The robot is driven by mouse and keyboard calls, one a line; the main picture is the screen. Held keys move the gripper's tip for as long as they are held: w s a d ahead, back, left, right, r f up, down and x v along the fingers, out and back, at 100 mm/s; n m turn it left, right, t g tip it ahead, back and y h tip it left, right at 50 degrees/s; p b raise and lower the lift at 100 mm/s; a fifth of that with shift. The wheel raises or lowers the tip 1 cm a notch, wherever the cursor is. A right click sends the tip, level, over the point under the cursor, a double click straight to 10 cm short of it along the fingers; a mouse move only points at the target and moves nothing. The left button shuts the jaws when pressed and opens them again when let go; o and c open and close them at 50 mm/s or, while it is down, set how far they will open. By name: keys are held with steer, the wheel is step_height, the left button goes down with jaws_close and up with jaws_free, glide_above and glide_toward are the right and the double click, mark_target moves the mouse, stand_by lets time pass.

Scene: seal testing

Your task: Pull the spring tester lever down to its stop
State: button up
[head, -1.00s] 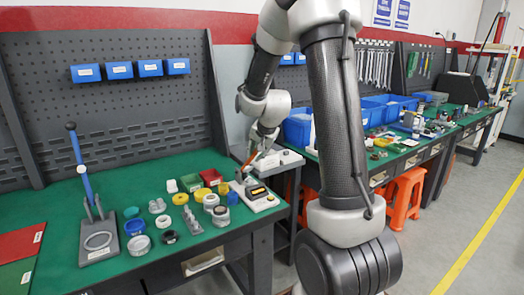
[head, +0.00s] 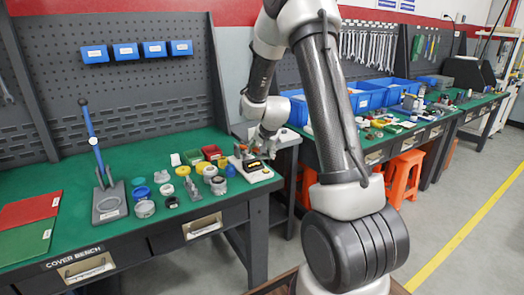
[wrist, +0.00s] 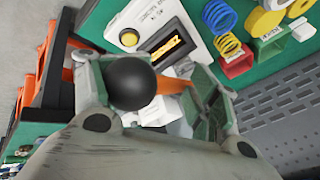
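The spring tester (head: 259,174) is a pale box with a dark display, on the right end of the green bench top. In the wrist view its face (wrist: 155,15) shows a lit orange display and a yellow button. Its orange lever (wrist: 172,84) ends in a black ball knob (wrist: 130,82). My gripper (wrist: 150,95) is around the knob, with its fingers apart. The knob appears close to the left finger; a gap shows toward the right finger. Contact cannot be told. In the head view my gripper (head: 246,146) is just above the tester, and the lever is mostly hidden.
A stand with a blue lever (head: 91,130) is at the bench's left. Several caps and rings, a green bin (head: 193,157) and a red bin (head: 212,152) lie left of the tester. In the wrist view a blue spring (wrist: 219,17) and a yellow spring (wrist: 229,44) are nearby.

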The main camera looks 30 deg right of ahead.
steer(key=shift+a+f, duration=0.15)
steer(key=shift+a, duration=0.1)
steer(key=o, duration=0.7)
steer(key=shift+w, duration=0.2)
steer(key=shift+c, duration=0.5)
steer(key=shift+r, duration=0.2)
steer(key=shift+r, duration=0.2)
steer(key=shift+c, duration=0.2)
steer(key=v, duration=1.1)
steer(key=shift+s+d, duration=0.15)
steer(key=shift+s, duration=0.25)
steer(key=shift+c, duration=0.7)
